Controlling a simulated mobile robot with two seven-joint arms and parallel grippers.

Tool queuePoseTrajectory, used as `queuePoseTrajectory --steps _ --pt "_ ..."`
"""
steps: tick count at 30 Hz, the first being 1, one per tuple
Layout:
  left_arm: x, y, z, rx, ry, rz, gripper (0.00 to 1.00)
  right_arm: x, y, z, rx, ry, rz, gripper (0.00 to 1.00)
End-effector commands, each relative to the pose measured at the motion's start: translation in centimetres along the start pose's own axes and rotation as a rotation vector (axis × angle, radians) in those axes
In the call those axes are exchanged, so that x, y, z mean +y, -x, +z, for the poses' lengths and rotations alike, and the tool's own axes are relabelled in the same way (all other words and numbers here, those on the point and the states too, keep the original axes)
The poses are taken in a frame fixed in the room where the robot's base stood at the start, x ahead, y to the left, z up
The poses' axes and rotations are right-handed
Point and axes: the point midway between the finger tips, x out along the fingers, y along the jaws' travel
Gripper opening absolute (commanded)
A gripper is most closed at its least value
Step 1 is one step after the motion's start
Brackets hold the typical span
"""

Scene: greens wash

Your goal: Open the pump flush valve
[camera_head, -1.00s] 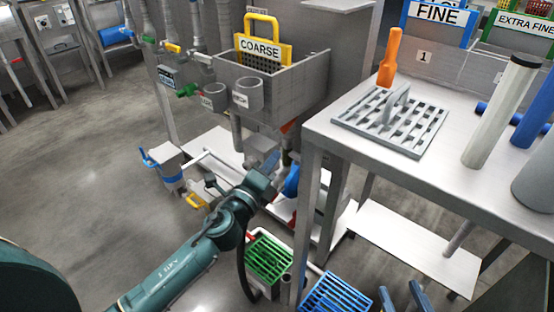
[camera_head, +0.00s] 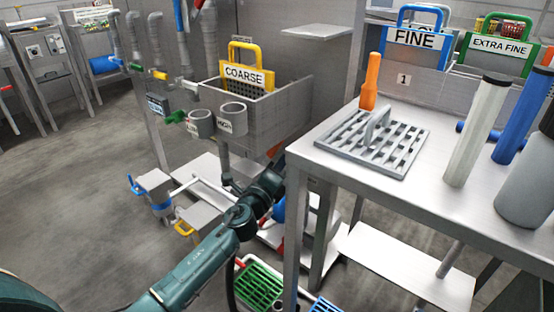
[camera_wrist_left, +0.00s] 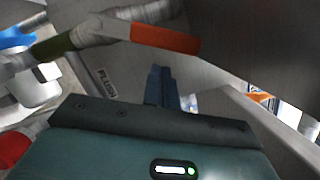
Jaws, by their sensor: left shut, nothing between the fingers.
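A valve with an orange-red handle (camera_wrist_left: 165,37) shows in the left wrist view on a grey pipe, above a label (camera_wrist_left: 106,83) reading FLUSH. The handle lies roughly along the pipe. My left gripper (camera_wrist_left: 161,84) is shut and empty, with its tips below the handle and apart from it in the picture; the exact gap is unclear. In the head view my left gripper is beneath the sink, near the table's left side, its tips largely hidden. A bit of orange (camera_head: 274,150) shows under the sink there. My right gripper is not in view.
The steel table (camera_head: 310,160) with a grey grate (camera_head: 372,145) stands close to the right of my left arm. The sink (camera_head: 270,110) is above it. A yellow-handled box (camera_head: 200,220) and a green crate (camera_head: 258,287) are low nearby.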

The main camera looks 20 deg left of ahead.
Motion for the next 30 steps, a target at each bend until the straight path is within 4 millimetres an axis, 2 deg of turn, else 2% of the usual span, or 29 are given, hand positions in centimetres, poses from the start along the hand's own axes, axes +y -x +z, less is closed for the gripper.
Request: queuePoseTrajectory --steps 6,17,24,30 --pt "0.0 -0.3 1.3 0.001 0.001 0.0 0.0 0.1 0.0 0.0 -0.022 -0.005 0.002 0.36" --pt "-0.2 -0.3 1.5 0.0 0.012 0.003 0.0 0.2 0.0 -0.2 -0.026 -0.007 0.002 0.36" --pt "-0.6 -0.6 2.4 -0.001 0.123 0.032 0.0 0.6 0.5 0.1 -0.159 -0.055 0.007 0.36" --pt "-0.3 -0.6 2.4 0.0 0.132 0.033 0.0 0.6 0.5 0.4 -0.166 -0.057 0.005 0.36"
